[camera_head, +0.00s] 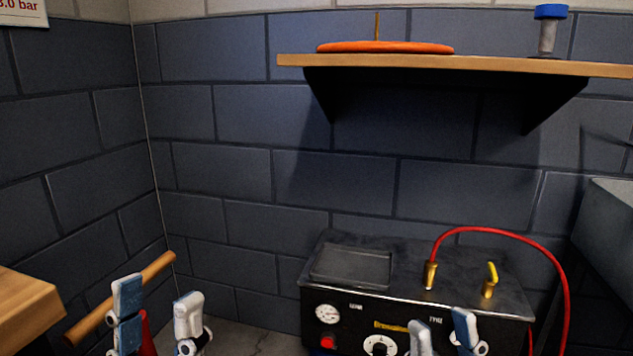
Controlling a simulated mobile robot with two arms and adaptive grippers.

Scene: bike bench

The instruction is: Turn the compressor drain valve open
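The compressor (415,270) is a dark box against the back wall, at lower right. A small brass valve with a yellow lever (491,273) stands on the right of its top, the lever tilted up. I cannot tell for certain that this is the drain valve. The front has a white gauge (328,314), a red button (327,342) and a round dial (381,345). My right gripper (441,330) is open in front of the compressor's front panel, below and left of the yellow lever, apart from it. My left gripper (158,314) is open at lower left, away from the compressor.
A red hose (520,236) arches from a brass fitting (430,276) down the compressor's right side. A wooden shelf (470,64) hangs above. A wooden bar (152,270) and a red object (148,333) are by my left gripper. A grey basin (610,225) is at right.

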